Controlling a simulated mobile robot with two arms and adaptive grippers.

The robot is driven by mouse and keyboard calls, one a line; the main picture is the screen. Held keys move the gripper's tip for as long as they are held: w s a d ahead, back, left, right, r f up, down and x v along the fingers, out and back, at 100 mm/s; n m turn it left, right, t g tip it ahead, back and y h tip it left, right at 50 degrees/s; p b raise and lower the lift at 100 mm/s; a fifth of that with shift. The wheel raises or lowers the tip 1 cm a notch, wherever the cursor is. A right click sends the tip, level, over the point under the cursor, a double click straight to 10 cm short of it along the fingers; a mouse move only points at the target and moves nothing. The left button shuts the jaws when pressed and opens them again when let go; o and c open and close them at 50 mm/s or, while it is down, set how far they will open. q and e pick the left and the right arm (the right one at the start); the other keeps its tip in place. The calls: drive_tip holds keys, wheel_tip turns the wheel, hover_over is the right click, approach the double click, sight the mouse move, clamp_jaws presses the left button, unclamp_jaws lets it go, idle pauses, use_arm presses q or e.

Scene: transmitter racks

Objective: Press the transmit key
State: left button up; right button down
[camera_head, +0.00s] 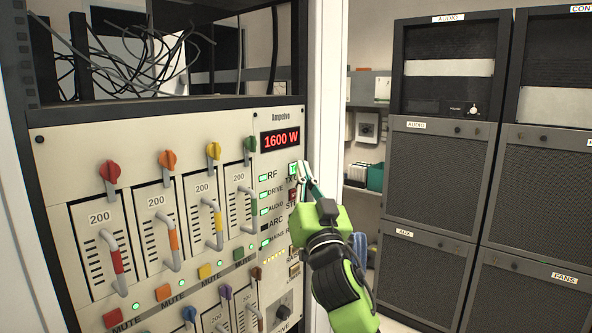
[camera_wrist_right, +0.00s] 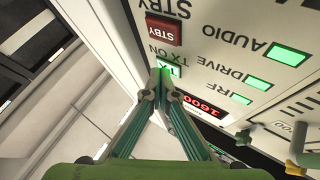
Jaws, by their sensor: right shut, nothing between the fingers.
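The transmit key (camera_head: 293,169) is a small green-lit button marked TX on the cream amplifier panel, under the red 1600 W display (camera_head: 280,139). It also shows in the wrist view (camera_wrist_right: 175,71), with "TX ON" printed beside it. My right gripper (camera_head: 303,168) is shut and empty, with its fingertips at the key. In the wrist view the closed fingertips (camera_wrist_right: 160,75) overlap the key's edge and hide part of it. I cannot tell whether they press it or only sit just in front. My left gripper is not in view.
The red STBY key (camera_wrist_right: 164,29) sits close beside the transmit key. Green indicators marked RF, DRIVE and AUDIO (camera_head: 264,211) are lit on the panel. Amplifier modules with coloured handles (camera_head: 217,221) fill the left. Dark racks (camera_head: 440,170) stand at the right.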

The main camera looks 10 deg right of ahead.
drive_tip(key=shift+s+d, duration=0.1)
drive_tip(key=shift+s, duration=0.05)
drive_tip(key=shift+s+d, duration=0.35)
drive_tip(key=shift+s, duration=0.15)
drive_tip(key=shift+p, duration=0.3)
drive_tip(key=s+d, duration=0.1)
drive_tip(key=s, duration=0.1)
drive_tip(key=s+d+p, duration=0.1)
drive_tip(key=s+d, duration=0.1)
idle(0.3)
drive_tip(key=shift+w, duration=0.1)
idle(0.3)
